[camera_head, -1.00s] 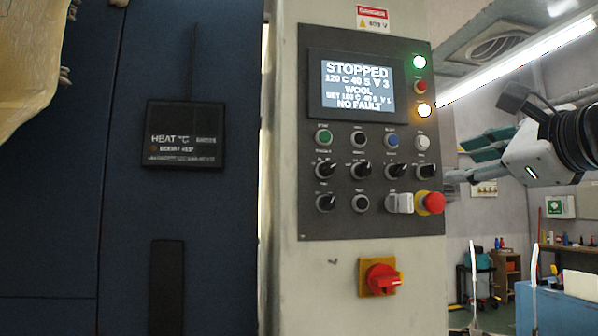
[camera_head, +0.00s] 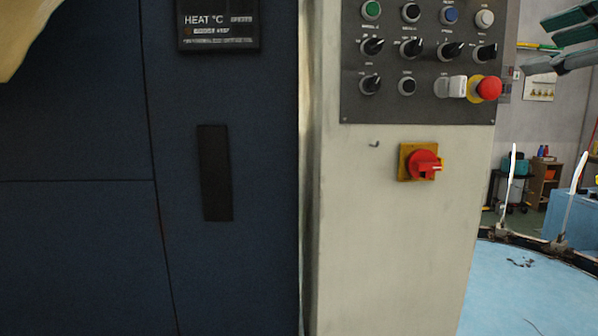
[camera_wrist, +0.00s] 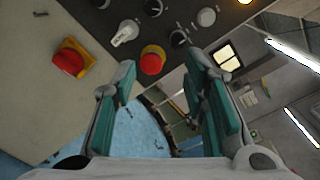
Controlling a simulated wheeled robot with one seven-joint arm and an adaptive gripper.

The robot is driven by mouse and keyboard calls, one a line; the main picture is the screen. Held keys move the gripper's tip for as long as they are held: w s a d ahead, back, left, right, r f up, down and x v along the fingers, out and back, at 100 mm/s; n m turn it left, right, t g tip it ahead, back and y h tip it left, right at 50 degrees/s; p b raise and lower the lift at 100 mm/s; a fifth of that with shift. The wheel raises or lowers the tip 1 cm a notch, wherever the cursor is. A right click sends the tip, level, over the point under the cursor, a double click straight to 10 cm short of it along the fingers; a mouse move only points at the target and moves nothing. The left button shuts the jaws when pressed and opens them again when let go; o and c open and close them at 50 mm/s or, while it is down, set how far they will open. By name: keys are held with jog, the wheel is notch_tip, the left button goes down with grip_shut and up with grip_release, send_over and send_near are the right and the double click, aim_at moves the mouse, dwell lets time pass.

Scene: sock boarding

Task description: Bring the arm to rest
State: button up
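My gripper (camera_head: 562,42) shows at the top right edge of the head view, its teal finger pads apart, to the right of the control panel; the rest of the arm is out of frame. In the wrist view my gripper (camera_wrist: 162,68) is open and empty, with a teal-padded finger on each side. The panel's red emergency stop (camera_wrist: 152,62) appears between the fingertips, beyond them; it also shows in the head view (camera_head: 489,88). I see no contact with the panel.
The grey control panel (camera_head: 425,108) carries several knobs and buttons. Below it is a red rotary switch (camera_head: 424,164) on yellow. A dark blue machine door (camera_head: 80,240) stands left. A light blue round surface (camera_head: 525,290) with white upright pieces (camera_head: 578,185) lies at lower right.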

jog(key=s+a+f+n+g+y+p, duration=0.1)
jog(key=s+a+f+n+g+p, duration=0.2)
jog(key=a+f+n, duration=0.4)
jog(key=s+a+f+n+g+y+p, duration=0.2)
jog(key=a+f+n+g+p, duration=0.1)
jog(key=a+f+n+g, duration=0.35)
jog(key=s+f+n+g+h+p, duration=0.3)
jog(key=s+f+n, duration=0.8)
jog(key=f+n, duration=0.1)
jog(key=shift+s+d+f+g+h+p, duration=0.15)
jog(key=shift+s+f+g+h+p, duration=0.15)
jog(key=shift+f+g+p, duration=0.1)
